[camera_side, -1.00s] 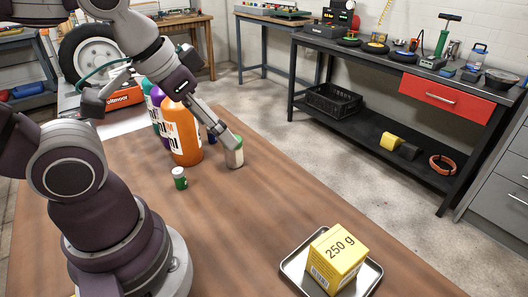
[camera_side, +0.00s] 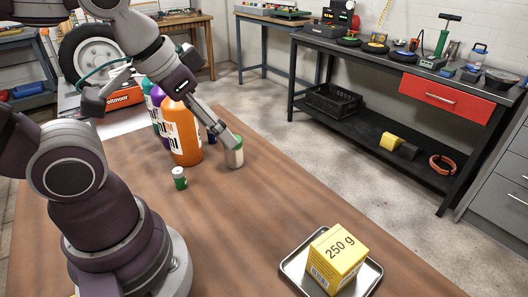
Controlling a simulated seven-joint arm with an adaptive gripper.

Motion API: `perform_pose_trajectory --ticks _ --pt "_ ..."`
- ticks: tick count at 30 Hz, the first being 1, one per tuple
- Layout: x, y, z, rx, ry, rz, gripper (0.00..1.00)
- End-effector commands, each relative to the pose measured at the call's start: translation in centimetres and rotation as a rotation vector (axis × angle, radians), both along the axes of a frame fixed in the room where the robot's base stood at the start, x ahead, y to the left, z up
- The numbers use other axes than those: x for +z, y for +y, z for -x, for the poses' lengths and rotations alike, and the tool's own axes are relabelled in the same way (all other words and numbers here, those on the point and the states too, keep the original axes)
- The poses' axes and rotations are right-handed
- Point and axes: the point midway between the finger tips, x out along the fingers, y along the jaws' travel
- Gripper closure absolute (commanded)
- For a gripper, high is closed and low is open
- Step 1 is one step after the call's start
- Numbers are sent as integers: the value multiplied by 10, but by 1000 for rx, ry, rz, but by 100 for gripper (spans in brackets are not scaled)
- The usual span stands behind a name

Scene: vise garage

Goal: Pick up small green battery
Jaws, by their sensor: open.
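A small green battery (camera_side: 179,178) with a pale band stands upright on the brown wooden table, left of the middle. The exact contact is too small to tell. My gripper is to the right of and beyond the small green battery, apart from it.
An orange bottle (camera_side: 183,132) stands behind the small battery, with purple and green bottles (camera_side: 156,100) beside it. A dark blue object (camera_side: 211,137) is partly hidden by my arm. A yellow 250 g box (camera_side: 338,258) sits on a metal tray (camera_side: 293,268) at front right. The table's middle is clear.

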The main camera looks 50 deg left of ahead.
Motion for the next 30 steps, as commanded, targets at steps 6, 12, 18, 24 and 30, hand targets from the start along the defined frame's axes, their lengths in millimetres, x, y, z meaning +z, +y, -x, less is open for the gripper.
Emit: perform_pose_trajectory --ticks 6,12,18,24,30 --pt "0 0 0 0 0 0 42" --pt "-9 18 -7 210 60 61 42" --pt "-57 98 -8 1097 220 257 42" --pt "-97 147 18 1673 269 322 42" --pt "-131 156 25 1755 277 326 42"
